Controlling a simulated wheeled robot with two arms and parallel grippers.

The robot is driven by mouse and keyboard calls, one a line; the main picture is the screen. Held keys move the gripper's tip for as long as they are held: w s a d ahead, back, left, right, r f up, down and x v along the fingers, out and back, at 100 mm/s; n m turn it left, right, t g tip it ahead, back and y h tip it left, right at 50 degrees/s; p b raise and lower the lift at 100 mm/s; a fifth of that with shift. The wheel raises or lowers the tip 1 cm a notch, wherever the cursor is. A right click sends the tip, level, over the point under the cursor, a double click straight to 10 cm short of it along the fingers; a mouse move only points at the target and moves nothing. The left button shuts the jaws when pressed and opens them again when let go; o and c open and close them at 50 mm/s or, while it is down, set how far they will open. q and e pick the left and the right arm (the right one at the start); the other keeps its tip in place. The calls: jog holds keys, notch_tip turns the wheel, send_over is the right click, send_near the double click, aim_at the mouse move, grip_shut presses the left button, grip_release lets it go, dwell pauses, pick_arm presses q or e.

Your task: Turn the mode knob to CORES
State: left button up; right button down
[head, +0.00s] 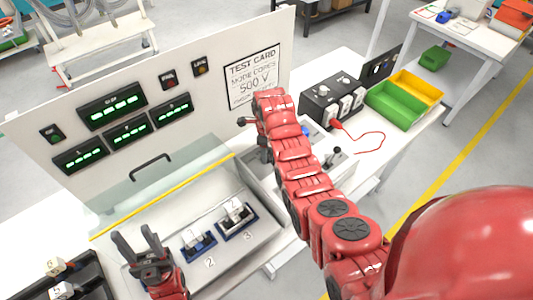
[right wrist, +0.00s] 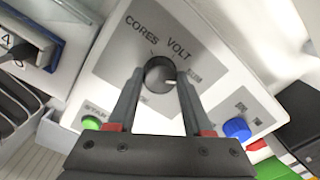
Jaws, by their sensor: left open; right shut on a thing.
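The mode knob (right wrist: 160,74) is a dark round knob on a grey-and-white panel in the right wrist view. The labels CORES and VOLT are printed above it, CORES on the left and VOLT on the right. A small pale mark shows on its lower right side; I cannot tell surely which label it indicates. My right gripper (right wrist: 157,88) is shut on the knob, one finger on each side. In the head view my right arm hides the knob. My left gripper (head: 139,243) is open and empty in front of the console.
A green button (right wrist: 91,123) and a blue button (right wrist: 236,129) flank my right fingers. The console has a clear yellow-edged cover (head: 165,195) and a test card (head: 252,75) reading MODE CORES, 500 V. Green (head: 392,107) and yellow (head: 418,88) bins stand right.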

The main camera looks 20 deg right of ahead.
jog(key=n+b, duration=0.1)
jog(key=b, duration=0.1)
jog(key=n+b, duration=0.1)
jog(key=n, duration=0.1)
jog(key=shift+f+b, duration=0.25)
jog(key=shift+b, duration=0.15)
jog(key=shift+n+b, duration=0.3)
jog(key=shift+n, duration=0.1)
jog(key=shift+r+n, duration=0.2)
jog(key=shift+n, duration=0.7)
jog(key=n, duration=0.4)
jog(key=shift+n, duration=0.3)
jog(key=n, duration=0.9)
jog(key=shift+n, duration=2)
